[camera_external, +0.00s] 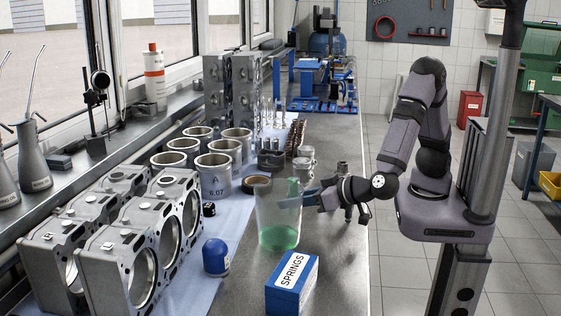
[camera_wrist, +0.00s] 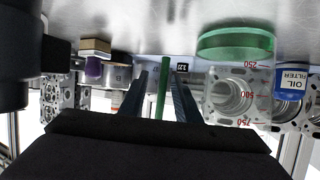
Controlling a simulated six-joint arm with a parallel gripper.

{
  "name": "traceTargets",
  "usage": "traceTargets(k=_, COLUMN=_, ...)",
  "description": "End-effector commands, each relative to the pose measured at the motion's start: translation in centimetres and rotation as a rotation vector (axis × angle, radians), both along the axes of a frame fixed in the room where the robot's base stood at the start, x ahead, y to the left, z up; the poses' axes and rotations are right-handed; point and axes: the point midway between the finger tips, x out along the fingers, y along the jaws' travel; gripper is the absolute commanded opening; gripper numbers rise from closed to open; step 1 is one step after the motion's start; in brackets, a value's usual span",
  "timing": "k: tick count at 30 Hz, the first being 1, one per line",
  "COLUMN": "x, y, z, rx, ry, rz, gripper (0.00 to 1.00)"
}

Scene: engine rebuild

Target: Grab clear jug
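The clear jug (camera_external: 278,212) stands upright on the bench with green liquid in its bottom. In the wrist view, which is upside down, the jug (camera_wrist: 235,95) is at right with red volume marks. A green upright strip (camera_wrist: 163,88), which looks like its handle, lies between my two fingers. It also shows as a green piece (camera_external: 293,187) at the jug's upper right side. My gripper (camera_external: 305,196) reaches in level from the right at that height. In the wrist view, my gripper (camera_wrist: 161,92) is open, with gaps beside the strip.
Cylinder liners (camera_external: 214,174) and engine blocks (camera_external: 135,250) stand further left. Small metal parts (camera_external: 308,155) are behind. The bench's right edge is clear.

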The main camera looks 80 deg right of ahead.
Motion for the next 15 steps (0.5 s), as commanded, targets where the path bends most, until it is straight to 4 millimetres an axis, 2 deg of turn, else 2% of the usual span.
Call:
traceTargets(k=6, x=0.03, y=0.01, z=-0.01, rx=0.000, ry=0.000, rz=0.000, gripper=0.27)
traceTargets(k=9, x=0.03, y=0.01, z=0.00, rx=0.000, ry=0.000, rz=0.000, gripper=0.03)
traceTargets(k=10, x=0.03, y=0.01, z=0.00, rx=0.000, ry=0.000, rz=0.000, gripper=0.00)
traceTargets(k=15, x=0.05, y=0.03, z=0.09, rx=0.002, ry=-0.003, rz=0.000, gripper=0.00)
